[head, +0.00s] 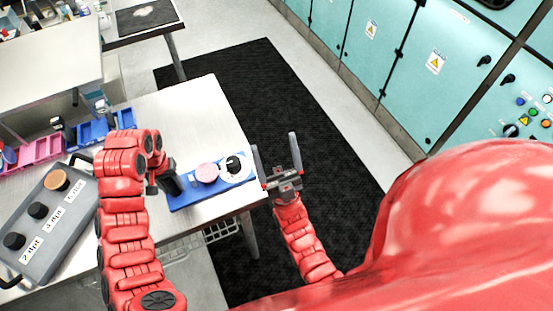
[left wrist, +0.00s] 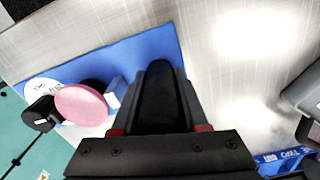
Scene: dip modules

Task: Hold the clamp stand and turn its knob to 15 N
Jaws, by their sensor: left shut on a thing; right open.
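The clamp stand has a blue base (head: 212,192) on the metal table near its right edge. It carries a pink disc (head: 207,173) and a white dial (head: 242,175) with a black knob (head: 232,163). The knob (left wrist: 42,113) and pink disc (left wrist: 80,105) also show in the left wrist view. The dial's marks are too small to read.
A grey box (head: 50,225) with several black and brown knobs stands on the table at left. Pink (head: 40,150) and blue (head: 92,132) bins stand behind it. The table behind the stand is bare. A black floor mat (head: 290,100) lies beyond the table edge.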

